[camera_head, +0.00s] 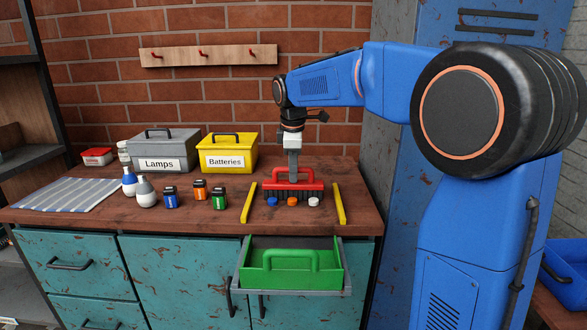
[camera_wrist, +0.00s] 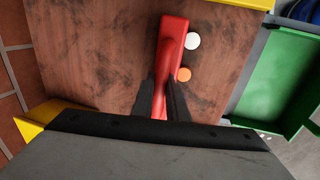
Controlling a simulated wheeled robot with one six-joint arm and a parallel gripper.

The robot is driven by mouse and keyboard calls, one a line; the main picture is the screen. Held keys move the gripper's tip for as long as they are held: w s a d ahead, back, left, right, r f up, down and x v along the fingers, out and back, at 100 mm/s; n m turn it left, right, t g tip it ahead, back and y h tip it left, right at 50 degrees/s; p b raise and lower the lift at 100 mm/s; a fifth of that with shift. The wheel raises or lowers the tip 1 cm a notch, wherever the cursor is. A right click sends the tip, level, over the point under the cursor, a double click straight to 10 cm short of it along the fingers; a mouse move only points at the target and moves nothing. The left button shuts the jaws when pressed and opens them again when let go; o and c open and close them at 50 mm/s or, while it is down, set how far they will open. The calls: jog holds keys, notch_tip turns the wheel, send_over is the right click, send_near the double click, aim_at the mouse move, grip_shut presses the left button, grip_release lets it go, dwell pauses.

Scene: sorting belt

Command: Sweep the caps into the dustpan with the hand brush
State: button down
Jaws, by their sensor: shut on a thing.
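The red hand brush (camera_head: 293,184) stands on the wooden table with its dark bristles down. My gripper (camera_head: 293,170) is shut on its handle from above. The brush also shows in the wrist view (camera_wrist: 170,50), between my gripper's dark fingers (camera_wrist: 160,100). In front of the bristles lie a blue cap (camera_head: 272,202), an orange cap (camera_head: 292,202) and a white cap (camera_head: 314,202). The wrist view shows the white cap (camera_wrist: 192,41) and orange cap (camera_wrist: 183,75) beside the brush; the blue one is hidden there. The green dustpan (camera_head: 290,273) sits in the open drawer below the table's front edge.
Yellow strips flank the caps, left (camera_head: 250,203) and right (camera_head: 338,203). A striped cloth (camera_head: 68,194) lies at far left. The table between brush and front edge holds only the caps.

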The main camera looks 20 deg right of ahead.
jog(key=shift+s+a, duration=1.2)
jog(key=shift+s, duration=2.5)
jog(key=shift+s+a, duration=1.2)
jog(key=shift+s, duration=2.5)
notch_tip(320, 180, up, 7)
jog(key=shift+s+f, duration=0.15)
